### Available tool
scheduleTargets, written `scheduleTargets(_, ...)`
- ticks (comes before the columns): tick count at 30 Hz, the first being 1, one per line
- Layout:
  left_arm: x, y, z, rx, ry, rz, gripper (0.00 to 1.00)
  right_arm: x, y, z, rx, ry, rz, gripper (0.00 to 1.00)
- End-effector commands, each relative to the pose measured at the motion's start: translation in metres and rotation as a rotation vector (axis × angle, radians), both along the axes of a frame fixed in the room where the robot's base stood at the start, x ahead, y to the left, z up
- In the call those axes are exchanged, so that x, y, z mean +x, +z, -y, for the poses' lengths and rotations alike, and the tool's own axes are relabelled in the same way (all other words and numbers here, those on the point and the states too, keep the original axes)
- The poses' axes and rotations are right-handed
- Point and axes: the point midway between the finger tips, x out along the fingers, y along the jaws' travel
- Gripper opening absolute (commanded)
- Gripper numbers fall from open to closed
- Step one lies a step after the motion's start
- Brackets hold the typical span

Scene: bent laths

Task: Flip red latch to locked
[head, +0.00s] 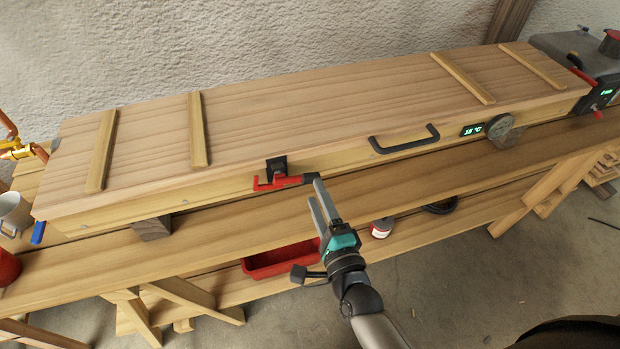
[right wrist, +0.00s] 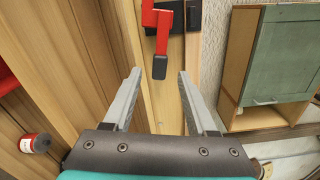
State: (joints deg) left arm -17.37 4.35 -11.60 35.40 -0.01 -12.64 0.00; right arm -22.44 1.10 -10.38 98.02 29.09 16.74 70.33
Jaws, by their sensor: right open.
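The red latch (head: 268,183) sits on the front face of the long wooden box (head: 330,95), under a black bracket (head: 276,165) near the lid's edge. Its red arm lies roughly level along the box, with a black tip pointing right. My right gripper (head: 316,192) is open and empty, just right of the latch. In the right wrist view the red latch (right wrist: 155,22) hangs at the top, and its black tip (right wrist: 160,66) shows just ahead of the gap between my open fingers (right wrist: 158,76). I cannot tell whether they touch. My left gripper is not in view.
A red tray (head: 280,262) and a small can (head: 381,228) sit below the bench. A mug (head: 14,212) stands at far left.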

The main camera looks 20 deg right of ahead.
Motion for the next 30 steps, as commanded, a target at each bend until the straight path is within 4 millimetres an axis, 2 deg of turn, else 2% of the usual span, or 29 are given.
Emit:
scheduleTargets(3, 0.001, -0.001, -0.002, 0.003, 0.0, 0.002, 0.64, 0.021, 0.001, -0.001, 0.0, -0.001, 0.003, 0.57)
scheduleTargets(9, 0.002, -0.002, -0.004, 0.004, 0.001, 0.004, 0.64, 0.043, 0.0, -0.001, 0.0, 0.0, 0.0, 0.57)
scheduleTargets(15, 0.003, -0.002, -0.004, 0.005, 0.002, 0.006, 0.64, 0.052, 0.0, -0.002, -0.001, 0.0, -0.001, 0.57)
scheduleTargets(23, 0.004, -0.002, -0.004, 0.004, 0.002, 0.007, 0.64, 0.053, 0.0, -0.002, -0.001, 0.0, -0.001, 0.57)
scheduleTargets(30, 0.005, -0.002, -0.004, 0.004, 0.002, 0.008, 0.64, 0.053, 0.0, -0.002, -0.001, 0.0, -0.001, 0.32)
